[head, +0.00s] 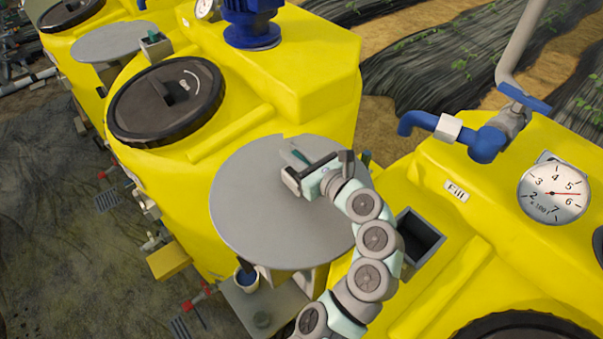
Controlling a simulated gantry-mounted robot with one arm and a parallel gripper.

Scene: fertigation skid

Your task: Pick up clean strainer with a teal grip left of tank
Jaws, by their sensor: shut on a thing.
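My gripper (306,171) is over the round grey table (245,205) between the yellow tanks. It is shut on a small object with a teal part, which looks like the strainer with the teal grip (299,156). Most of the strainer is hidden by the gripper, and I cannot tell whether it touches the tabletop. A second small teal item (153,37) shows in a grey holder by the far-left tank. The yellow tank (470,220) with the gauge and the Fill label stands right of the table.
A square dark opening (419,237) is in the right tank's top, beside my arm. A lower grey shelf (262,303) holds a blue-rimmed cup (247,278). The table's left half is clear.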

